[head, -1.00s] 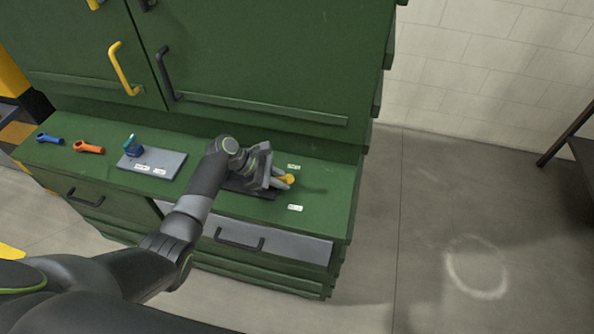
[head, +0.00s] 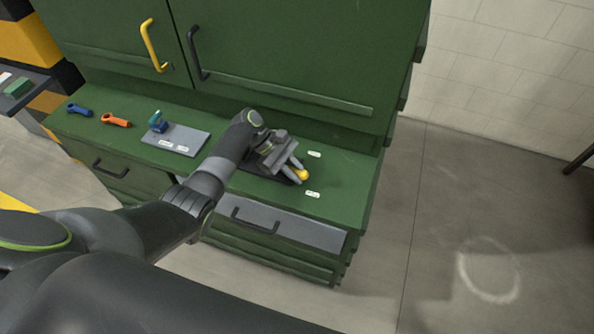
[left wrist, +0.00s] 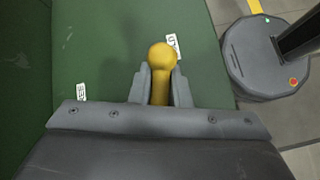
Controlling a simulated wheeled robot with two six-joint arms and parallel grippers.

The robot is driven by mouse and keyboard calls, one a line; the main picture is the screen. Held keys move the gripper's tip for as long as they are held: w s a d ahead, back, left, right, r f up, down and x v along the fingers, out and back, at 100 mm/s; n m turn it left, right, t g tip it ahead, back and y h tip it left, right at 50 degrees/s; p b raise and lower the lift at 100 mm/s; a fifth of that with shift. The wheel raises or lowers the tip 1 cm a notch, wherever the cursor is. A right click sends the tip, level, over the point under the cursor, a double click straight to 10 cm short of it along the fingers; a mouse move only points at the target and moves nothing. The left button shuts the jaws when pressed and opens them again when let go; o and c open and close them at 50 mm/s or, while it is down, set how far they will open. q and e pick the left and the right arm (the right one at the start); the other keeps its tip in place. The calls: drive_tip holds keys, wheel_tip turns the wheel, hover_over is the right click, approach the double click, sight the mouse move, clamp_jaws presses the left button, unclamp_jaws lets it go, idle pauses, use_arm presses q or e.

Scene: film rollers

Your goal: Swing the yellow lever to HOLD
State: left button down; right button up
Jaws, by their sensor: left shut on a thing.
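The yellow lever (head: 303,175) shows as a rounded knob at the right part of the green counter (head: 345,185). My left gripper (head: 297,169) is shut on it, one finger on each side. In the left wrist view the yellow lever (left wrist: 161,58) stands out between the fingertips of my left gripper (left wrist: 160,85). A dark base plate (head: 262,172) lies under the gripper, mostly hidden. Two white labels lie on the counter, a far one (head: 314,154) and a near one (head: 312,195). Their lettering is too small to read. My right gripper is not in view.
A grey plate (head: 180,142) with a teal and blue part (head: 157,123) lies to the left. An orange handle (head: 116,120) and a blue handle (head: 79,110) lie further left. Green cabinet doors (head: 270,50) rise behind. Open floor (head: 430,230) lies to the right.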

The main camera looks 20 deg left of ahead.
use_arm(q)
drive_tip(key=shift+w+d+r, duration=0.15)
drive_tip(key=shift+d+r, duration=0.05)
drive_tip(key=shift+r, duration=0.05)
drive_tip(key=c, duration=1.5)
unclamp_jaws()
drive_tip(key=shift+o, duration=0.7)
drive_tip(key=shift+s, duration=0.2)
drive_tip(key=shift+a, duration=0.1)
drive_tip(key=shift+a+r, duration=0.1)
drive_tip(key=shift+a, duration=0.15)
drive_tip(key=b+v, duration=0.2)
drive_tip(key=v, duration=1.4)
drive_tip(key=shift+r+b, duration=0.3)
drive_tip(key=shift+r, duration=0.05)
drive_tip(key=shift+a, duration=0.1)
